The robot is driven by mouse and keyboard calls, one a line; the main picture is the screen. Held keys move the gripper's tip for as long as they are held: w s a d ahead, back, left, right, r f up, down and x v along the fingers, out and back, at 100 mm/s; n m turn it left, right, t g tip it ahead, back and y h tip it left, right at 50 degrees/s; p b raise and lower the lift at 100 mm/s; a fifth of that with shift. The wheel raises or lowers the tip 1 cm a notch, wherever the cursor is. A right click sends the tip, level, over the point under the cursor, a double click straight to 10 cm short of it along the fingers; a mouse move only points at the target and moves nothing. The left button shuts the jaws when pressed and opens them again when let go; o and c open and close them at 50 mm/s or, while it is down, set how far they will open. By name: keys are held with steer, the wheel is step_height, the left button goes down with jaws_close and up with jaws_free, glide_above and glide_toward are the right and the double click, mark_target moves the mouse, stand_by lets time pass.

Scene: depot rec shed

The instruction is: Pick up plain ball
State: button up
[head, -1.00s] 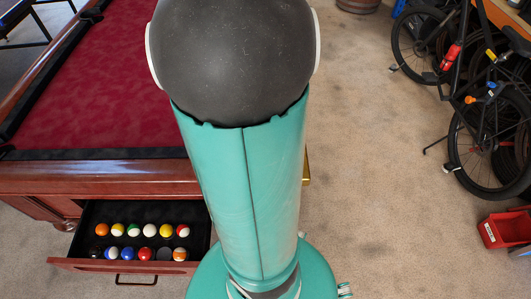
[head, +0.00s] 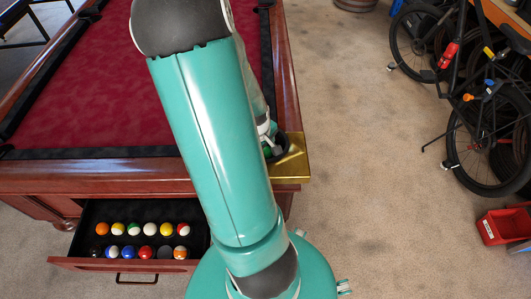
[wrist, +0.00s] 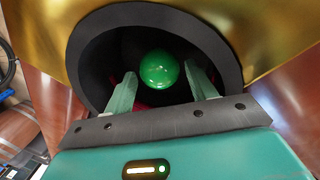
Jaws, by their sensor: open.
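A plain green ball (wrist: 159,66) sits inside the dark round corner pocket (wrist: 88,62) of the pool table, seen in the wrist view. My gripper (wrist: 161,76) is open at the pocket mouth, one finger on each side of the ball in the picture. I see no clear contact between the fingers and the ball. In the head view my arm hides most of the gripper, which is at the near right corner pocket with its brass-coloured corner (head: 292,160).
An open drawer (head: 75,262) below the table holds several balls in two rows. The red cloth (head: 85,85) is bare where visible. Carpet (head: 375,190) is clear to the right. Bicycles (head: 480,110) and a red bin (head: 503,227) stand at the far right.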

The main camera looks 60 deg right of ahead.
steer(key=shift+d+f, duration=0.1)
steer(key=shift+f, duration=0.4)
steer(key=c, duration=0.8)
steer(key=shift+r, duration=0.1)
